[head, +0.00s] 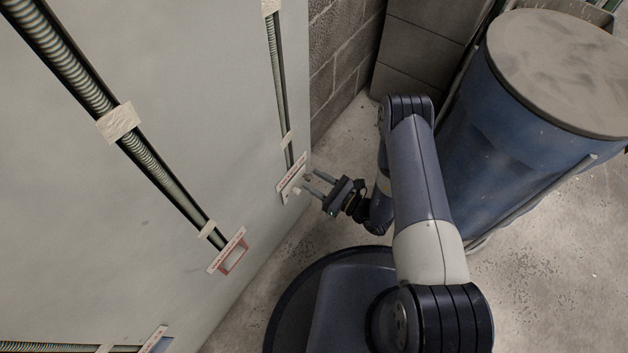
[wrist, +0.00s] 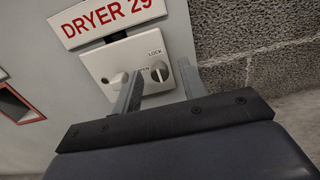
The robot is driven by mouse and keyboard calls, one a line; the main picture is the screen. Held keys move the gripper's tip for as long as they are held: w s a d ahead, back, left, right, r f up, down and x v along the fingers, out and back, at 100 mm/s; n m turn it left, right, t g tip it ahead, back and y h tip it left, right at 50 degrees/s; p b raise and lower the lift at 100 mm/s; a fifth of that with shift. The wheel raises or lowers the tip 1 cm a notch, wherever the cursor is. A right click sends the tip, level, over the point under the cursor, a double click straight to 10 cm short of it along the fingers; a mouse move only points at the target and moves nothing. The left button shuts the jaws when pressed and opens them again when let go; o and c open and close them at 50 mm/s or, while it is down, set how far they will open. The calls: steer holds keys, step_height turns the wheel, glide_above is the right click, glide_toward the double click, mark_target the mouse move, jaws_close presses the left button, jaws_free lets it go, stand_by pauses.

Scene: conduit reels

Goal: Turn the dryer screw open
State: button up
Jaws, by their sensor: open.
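The dryer screw (wrist: 160,71) is a small round grey slotted head on a white plate (wrist: 97,66) under a red-lettered "DRYER 29" label (wrist: 107,15). Its slot stands nearly upright in the wrist view, roughly toward the word LOCK above it; OPEN is printed to its left, partly hidden by a finger. My gripper (wrist: 160,69) is open, one finger on each side of the screw, and holds nothing. I cannot tell whether the fingertips touch the plate. In the head view my gripper (head: 306,184) points left at the plate (head: 289,189) on the wall panel.
A white knob (wrist: 118,80) sits left of the screw, close to the left finger. A red-framed opening (head: 234,260) is further along the panel. A block wall (head: 342,50) stands behind, and a large blue drum (head: 510,120) stands right of my arm.

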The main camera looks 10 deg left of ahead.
steer(key=shift+w+a, duration=0.15)
steer(key=shift+a, duration=0.3)
jaws_close()
